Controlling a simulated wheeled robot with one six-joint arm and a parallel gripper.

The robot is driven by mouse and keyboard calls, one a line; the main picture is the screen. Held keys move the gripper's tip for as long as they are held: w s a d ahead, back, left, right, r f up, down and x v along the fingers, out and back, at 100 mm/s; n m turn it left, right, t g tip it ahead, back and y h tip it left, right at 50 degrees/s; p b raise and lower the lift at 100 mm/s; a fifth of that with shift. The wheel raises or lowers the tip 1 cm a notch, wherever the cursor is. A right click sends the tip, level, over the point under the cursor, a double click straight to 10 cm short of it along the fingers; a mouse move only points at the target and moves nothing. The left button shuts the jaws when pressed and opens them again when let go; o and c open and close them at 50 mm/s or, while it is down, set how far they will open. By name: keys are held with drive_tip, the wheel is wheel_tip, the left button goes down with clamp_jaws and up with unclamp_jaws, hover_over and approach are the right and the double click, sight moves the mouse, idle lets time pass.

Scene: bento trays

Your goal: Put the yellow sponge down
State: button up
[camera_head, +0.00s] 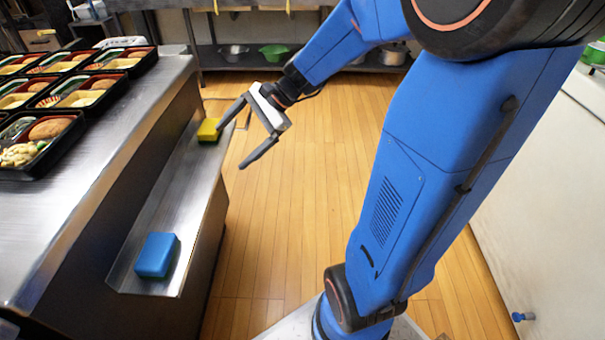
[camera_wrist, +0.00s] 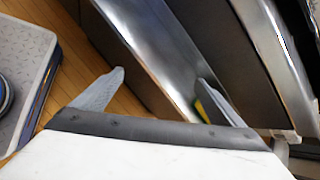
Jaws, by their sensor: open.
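The yellow sponge (camera_head: 208,130) lies on the far end of a narrow metal side shelf (camera_head: 172,205), below the counter. My gripper (camera_head: 232,147) is open, with nothing between its fingers. In the head view one fingertip is close beside the sponge's right side; I cannot tell whether they touch. The other finger is out over the floor. In the wrist view my gripper (camera_wrist: 160,78) shows its fingers wide apart. A bit of the yellow sponge (camera_wrist: 201,112) shows by the right finger, which hides the rest.
A blue sponge (camera_head: 156,255) lies on the near end of the shelf. The metal counter (camera_head: 120,150) to the left bears several filled bento trays (camera_head: 42,148). A rack with bowls (camera_head: 275,50) stands at the back. The wooden floor (camera_head: 290,210) in the middle is clear.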

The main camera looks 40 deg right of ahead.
drive_tip(key=s+d+n+h, duration=0.3)
drive_tip(key=s+n, duration=0.5)
drive_tip(key=s, duration=0.3)
drive_tip(key=s+d+r+n+t+h, duration=0.1)
drive_tip(key=s+d+n+h, duration=0.2)
drive_tip(key=s+n+h, duration=0.3)
drive_tip(key=s+n, duration=0.1)
drive_tip(key=s, duration=0.4)
drive_tip(key=shift+r+n, duration=0.2)
drive_tip(key=shift+n, duration=0.2)
drive_tip(key=shift+o, duration=0.5)
